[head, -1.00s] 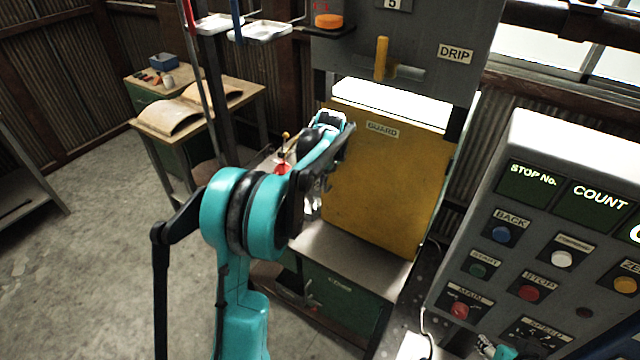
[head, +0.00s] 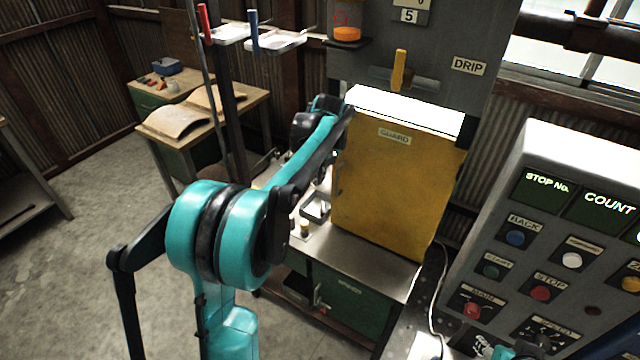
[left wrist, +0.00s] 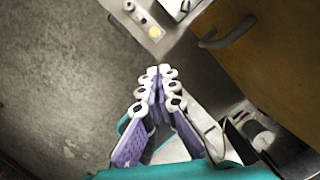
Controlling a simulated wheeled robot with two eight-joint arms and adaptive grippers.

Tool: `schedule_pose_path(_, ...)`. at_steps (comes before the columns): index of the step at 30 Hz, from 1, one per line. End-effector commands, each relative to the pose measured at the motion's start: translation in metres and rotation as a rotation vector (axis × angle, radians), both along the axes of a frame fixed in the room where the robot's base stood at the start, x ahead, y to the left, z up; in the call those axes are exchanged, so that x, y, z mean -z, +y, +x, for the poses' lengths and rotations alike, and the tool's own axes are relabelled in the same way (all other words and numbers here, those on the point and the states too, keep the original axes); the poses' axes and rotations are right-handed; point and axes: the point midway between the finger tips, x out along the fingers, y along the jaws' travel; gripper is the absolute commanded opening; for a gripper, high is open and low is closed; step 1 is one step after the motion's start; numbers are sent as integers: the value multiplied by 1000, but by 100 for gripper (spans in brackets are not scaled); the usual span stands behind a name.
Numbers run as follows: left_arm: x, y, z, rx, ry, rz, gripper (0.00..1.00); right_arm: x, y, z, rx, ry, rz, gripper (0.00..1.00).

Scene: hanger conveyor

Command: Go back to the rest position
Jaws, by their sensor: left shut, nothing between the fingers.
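My left gripper (left wrist: 158,78) shows clearly in the left wrist view. Its purple-padded fingers are together with nothing between them, over the edge between the steel bench and the floor. In the head view my left arm reaches up in front of the bench, left of the yellow guard, and its fingers cannot be made out clearly. My right gripper is not in view; only a bit of teal arm shows at the bottom right of the head view.
The yellow guard (head: 395,190) stands on the steel bench (head: 350,252). The control panel (head: 560,240) is at the right. White trays (head: 275,40) hang at the top. A wooden table (head: 175,125) stands at the back left.

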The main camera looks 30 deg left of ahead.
Motion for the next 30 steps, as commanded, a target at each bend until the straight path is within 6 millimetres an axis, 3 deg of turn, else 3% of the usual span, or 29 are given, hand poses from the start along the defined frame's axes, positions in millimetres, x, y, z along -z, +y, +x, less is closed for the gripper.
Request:
schedule_pose_path(3,-11,0,-2,0,0,0,0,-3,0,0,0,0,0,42)
schedule_pose_path(10,-14,-1,-5,-9,-5,-2,0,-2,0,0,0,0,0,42)
schedule_pose_path(14,-17,-14,-21,-129,-58,-30,0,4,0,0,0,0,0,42)
schedule_pose_path(17,-19,-36,-47,-330,-145,-87,0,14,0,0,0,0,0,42)
schedule_pose_path(23,-8,-86,-117,-861,-343,-287,0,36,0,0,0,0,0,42)
schedule_pose_path(30,39,-133,-202,-1497,-481,-618,0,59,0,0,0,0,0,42)
